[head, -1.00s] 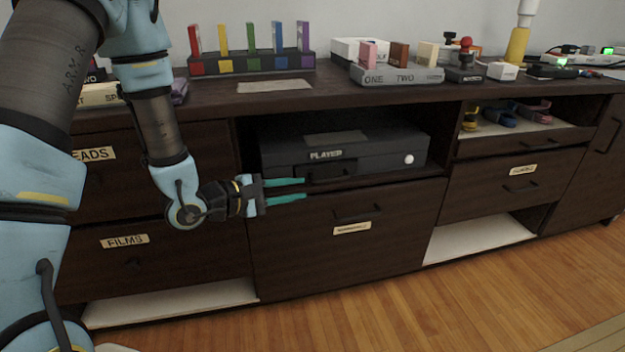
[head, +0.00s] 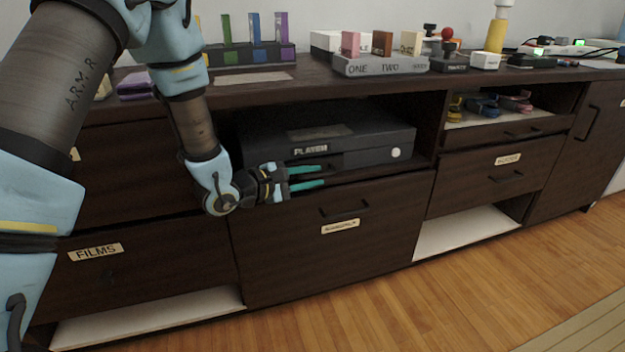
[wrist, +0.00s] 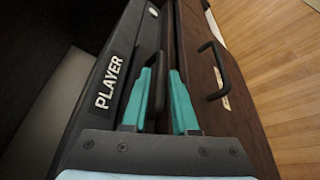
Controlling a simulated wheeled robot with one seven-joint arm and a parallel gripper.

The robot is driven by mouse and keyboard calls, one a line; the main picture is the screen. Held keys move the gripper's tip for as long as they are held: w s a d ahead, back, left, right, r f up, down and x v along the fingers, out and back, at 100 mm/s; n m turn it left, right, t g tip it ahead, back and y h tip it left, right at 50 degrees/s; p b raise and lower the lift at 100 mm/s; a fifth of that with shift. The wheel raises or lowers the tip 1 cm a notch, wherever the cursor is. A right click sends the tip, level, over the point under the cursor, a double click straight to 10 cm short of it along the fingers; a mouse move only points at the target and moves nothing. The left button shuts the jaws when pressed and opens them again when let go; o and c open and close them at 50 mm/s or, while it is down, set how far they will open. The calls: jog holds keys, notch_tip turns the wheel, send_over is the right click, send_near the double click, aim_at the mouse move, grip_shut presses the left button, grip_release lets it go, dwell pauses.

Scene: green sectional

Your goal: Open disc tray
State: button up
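The black player (head: 365,148) sits in the open shelf of the dark cabinet, with a PLAYER label and a white round button on its front. The wrist view shows its labelled front (wrist: 112,80) at left. A dark bar handle (wrist: 159,88) stands out from the player's lower front, where the disc tray appears to be. My gripper (head: 322,176) is in front of the player's lower left front. Its teal fingers are apart in the wrist view (wrist: 165,85), one on each side of the handle. Contact with the handle cannot be told. The tray looks shut; my fingers partly hide it.
A drawer (head: 335,245) with a bar handle (head: 345,210) lies just below the player shelf; the handle also shows in the wrist view (wrist: 215,70). Labelled blocks (head: 380,65) and other items stand on the cabinet top. The wooden floor (head: 480,290) in front is clear.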

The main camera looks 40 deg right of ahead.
jog(key=shift+d, duration=0.15)
grip_shut()
dwell(1.4)
